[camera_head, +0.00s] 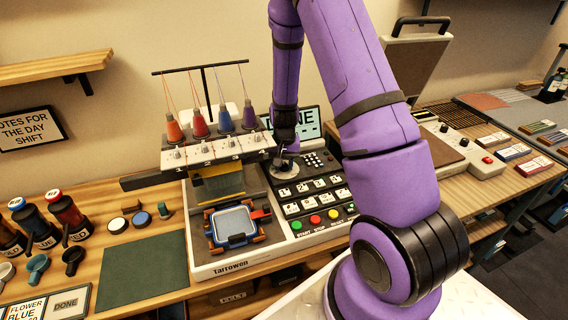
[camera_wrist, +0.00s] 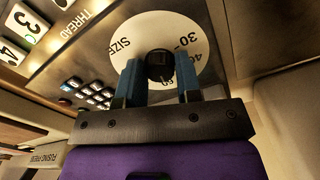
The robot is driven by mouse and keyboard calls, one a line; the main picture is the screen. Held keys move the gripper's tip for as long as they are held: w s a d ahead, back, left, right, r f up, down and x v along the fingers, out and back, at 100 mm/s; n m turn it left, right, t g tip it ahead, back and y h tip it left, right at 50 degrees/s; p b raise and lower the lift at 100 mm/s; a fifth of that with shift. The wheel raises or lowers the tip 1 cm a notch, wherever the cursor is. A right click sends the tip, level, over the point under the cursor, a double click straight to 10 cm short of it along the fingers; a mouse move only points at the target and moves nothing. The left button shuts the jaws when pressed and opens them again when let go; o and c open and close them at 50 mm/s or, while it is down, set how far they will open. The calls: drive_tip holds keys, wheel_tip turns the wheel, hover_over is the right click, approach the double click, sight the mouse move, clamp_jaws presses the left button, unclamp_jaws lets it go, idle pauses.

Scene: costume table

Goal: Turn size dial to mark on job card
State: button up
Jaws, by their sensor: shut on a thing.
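The size dial is a white disc (camera_wrist: 193,30) with a dark centre knob (camera_wrist: 158,66), filling the top of the wrist view. The disc shows "SIZE", "30" and a partly hidden "40" and "50". My gripper (camera_wrist: 160,80) has its two blue fingers on either side of the knob, shut on it. In the head view the dial (camera_head: 284,170) sits on the embroidery machine's panel, partly hidden under my gripper (camera_head: 287,158). A job card (camera_head: 28,308) at the lower left reads "FLOWER", "BLUE" and a cut-off last line, so its size mark cannot be read.
The embroidery machine (camera_head: 225,266) carries several thread spools, a hooped frame (camera_head: 233,224) and rows of panel buttons close around the dial. A keypad (camera_wrist: 88,92) lies near my fingers. A green mat (camera_head: 143,270) is bare. A heat press (camera_head: 440,150) stands at right.

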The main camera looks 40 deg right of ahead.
drive_tip(key=shift+m, duration=0.5)
drive_tip(key=o, duration=0.9)
